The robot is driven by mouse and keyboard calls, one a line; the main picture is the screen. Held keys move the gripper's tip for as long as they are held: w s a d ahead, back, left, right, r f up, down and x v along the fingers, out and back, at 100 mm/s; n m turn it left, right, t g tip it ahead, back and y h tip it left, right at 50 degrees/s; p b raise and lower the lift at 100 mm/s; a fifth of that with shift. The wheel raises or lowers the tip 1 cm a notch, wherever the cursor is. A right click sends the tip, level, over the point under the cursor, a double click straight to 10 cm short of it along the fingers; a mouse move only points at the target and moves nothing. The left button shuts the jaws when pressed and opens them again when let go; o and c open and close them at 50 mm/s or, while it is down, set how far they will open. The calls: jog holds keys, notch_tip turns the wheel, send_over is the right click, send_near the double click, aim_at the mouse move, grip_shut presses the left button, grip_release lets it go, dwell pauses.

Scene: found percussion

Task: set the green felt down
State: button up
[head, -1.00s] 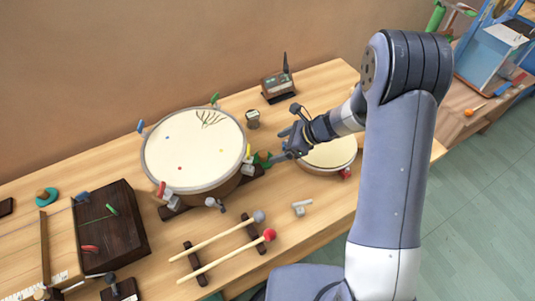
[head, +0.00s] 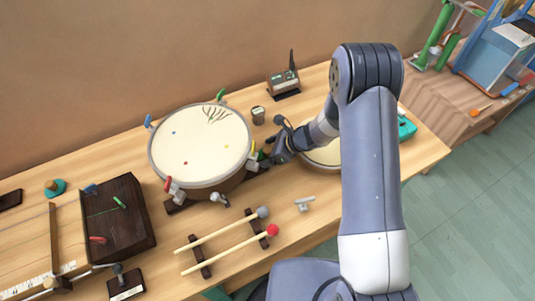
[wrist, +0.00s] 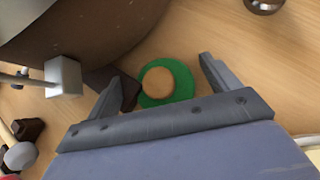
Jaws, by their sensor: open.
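The green felt (wrist: 183,82) is a green disc with a round wooden knob on top. In the wrist view it lies on the wooden table beside a dark wooden bar at the drum's foot; whether they touch is unclear. My gripper (wrist: 160,70) is open, with its fingers apart on the left and right of the felt and not closed on the knob. In the head view my gripper (head: 272,151) is low at the right side of the big drum, and the felt is mostly hidden there.
The big drum (head: 200,145) stands close to the left of my gripper. A smaller drum (head: 325,155) is partly behind my arm. A small metal cup (head: 258,115) stands behind. Two mallets (head: 225,235) lie on rests in front. A teal felt (head: 54,188) is at far left.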

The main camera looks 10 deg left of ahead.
jog(key=shift+c, duration=0.5)
jog(key=c, duration=1)
jog(key=shift+r, duration=0.15)
